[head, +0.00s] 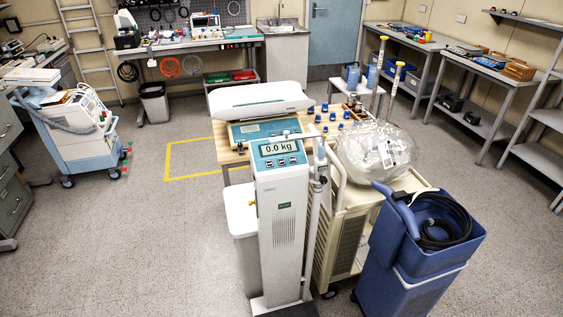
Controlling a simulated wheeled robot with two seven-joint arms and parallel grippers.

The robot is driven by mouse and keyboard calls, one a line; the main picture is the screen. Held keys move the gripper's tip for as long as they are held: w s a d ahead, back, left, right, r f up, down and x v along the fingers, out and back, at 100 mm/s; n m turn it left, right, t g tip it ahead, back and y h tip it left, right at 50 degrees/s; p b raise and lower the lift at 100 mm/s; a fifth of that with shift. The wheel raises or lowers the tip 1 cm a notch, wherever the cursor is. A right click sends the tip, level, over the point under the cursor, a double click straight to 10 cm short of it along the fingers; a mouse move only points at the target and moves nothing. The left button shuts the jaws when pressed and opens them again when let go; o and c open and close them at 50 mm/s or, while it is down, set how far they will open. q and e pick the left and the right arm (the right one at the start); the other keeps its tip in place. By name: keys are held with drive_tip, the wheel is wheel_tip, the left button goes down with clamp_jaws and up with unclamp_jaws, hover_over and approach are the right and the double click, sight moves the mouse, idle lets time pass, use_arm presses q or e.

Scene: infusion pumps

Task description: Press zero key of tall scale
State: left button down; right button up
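The tall scale (284,215) stands upright in the middle foreground, a white column with a blue-green panel at its top. Its display (282,148) reads 0.0 kg. Several small keys (280,161) sit in a row below the display; their labels are too small to read, so I cannot tell which is the zero key. Neither of my grippers shows in the head view.
A cart with a clear plastic-wrapped item (376,150) and a blue bin (415,255) with a black hose crowd its right side. The floor to the left is open.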

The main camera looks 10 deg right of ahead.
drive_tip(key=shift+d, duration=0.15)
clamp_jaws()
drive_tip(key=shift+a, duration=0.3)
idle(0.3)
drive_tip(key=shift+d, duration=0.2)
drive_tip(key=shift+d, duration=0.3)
